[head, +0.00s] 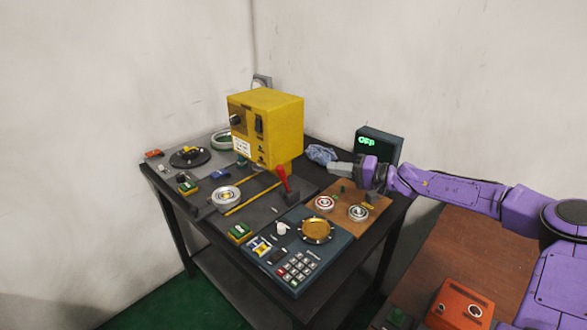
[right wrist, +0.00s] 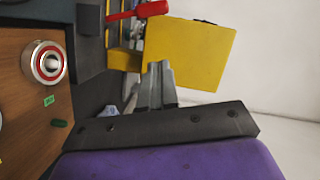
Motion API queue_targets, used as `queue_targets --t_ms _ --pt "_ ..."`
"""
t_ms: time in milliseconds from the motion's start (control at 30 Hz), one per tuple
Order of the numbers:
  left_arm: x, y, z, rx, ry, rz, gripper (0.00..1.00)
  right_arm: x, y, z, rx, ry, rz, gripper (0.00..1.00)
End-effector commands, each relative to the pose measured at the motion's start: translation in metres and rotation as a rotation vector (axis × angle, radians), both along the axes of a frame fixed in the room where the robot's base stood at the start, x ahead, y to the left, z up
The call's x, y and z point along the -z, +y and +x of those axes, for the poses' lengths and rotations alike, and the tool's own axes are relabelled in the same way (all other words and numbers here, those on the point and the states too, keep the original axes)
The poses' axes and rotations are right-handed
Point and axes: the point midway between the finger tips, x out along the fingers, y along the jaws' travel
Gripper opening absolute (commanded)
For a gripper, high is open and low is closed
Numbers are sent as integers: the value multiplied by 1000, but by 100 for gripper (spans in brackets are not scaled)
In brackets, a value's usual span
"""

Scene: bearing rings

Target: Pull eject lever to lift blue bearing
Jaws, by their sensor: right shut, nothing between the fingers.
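A red-handled lever (head: 281,175) stands on the dark press plate in front of the yellow box; its red handle also shows in the right wrist view (right wrist: 150,9). A silver ring (head: 226,195) sits to the left of the lever. Two more rings lie on a brown board: a red-sealed one (head: 325,203), also in the right wrist view (right wrist: 48,62), and a silver one (head: 358,212). I cannot make out a blue bearing for certain. My right gripper (head: 333,168) is shut and empty above the board's back edge, pointing left, apart from the lever; its fingers show in the right wrist view (right wrist: 158,72).
The yellow box (head: 270,125) stands tall behind the lever. A blue cloth (head: 320,153) and a dark display (head: 378,147) are at the back right. A blue control panel (head: 300,245) with a gold disc fills the front. A brown table with an orange box (head: 461,306) is at lower right.

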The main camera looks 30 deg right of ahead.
Motion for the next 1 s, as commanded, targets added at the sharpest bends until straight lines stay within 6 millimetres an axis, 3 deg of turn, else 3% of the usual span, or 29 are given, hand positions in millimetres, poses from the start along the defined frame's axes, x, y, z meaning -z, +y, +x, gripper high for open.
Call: queue_targets --t_ms 67,400,667,1000 --pt "10 0 0 0 1 -1 94 10 11 11 -7 8 -2 0" --pt "9 0 0 0 0 0 94 12 53 69 -2 5 -1 0" --pt "-1 0 0 0 0 0 94 19 84 73 1 1 3 0" --pt "-1 0 0 0 0 0 94 22 88 74 1 1 2 0"
